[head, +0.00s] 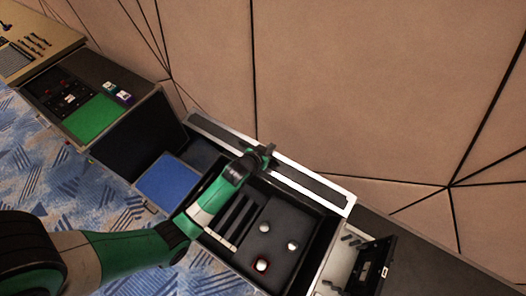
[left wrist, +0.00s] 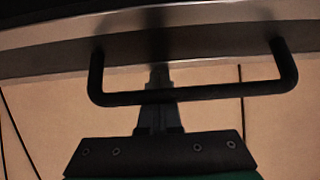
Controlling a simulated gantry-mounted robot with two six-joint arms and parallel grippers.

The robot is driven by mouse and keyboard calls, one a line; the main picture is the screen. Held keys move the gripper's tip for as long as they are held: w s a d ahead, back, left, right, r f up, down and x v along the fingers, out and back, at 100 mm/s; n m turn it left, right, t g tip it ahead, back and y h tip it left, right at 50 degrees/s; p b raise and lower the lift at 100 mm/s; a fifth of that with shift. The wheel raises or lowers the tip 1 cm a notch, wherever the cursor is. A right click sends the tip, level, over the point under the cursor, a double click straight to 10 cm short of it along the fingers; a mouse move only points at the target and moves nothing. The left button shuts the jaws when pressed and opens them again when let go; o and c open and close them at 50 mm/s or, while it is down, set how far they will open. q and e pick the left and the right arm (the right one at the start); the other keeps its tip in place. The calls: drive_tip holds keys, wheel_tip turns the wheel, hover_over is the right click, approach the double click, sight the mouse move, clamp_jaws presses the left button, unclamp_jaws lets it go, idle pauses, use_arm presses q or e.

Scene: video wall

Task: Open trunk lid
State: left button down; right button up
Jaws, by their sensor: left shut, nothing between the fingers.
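The trunk (head: 330,235) stands against the wall, its dark inside exposed to view. Its lid (head: 335,192) is raised along the wall side and seen nearly edge-on, as a silver-rimmed dark strip. My left arm reaches across the trunk, and my left gripper (head: 266,153) is at the lid's edge. In the left wrist view a black bar handle (left wrist: 215,94) is fixed to a metal-edged panel. The shut, empty fingers (left wrist: 158,78) cross behind the handle bar; whether they touch it I cannot tell. My right gripper is not in view.
Inside the trunk is a dark panel with slots and several pale knobs (head: 264,228). To the left are a blue-topped case (head: 168,182) and a case with a green panel (head: 92,118). An open case (head: 378,262) stands to the right. The wall is close behind.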

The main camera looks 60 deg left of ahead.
use_arm(q)
drive_tip(key=shift+w+a+r, duration=0.2)
drive_tip(key=shift+w+a, duration=0.05)
drive_tip(key=shift+w, duration=0.25)
drive_tip(key=shift+w+a+r, duration=0.15)
drive_tip(key=shift+w+a, duration=0.1)
drive_tip(key=shift+w, duration=0.25)
drive_tip(key=p+v, duration=0.2)
drive_tip(key=v, duration=0.8)
drive_tip(key=shift+s, duration=0.15)
drive_tip(key=shift+d+r, duration=0.1)
drive_tip(key=shift+d, duration=0.1)
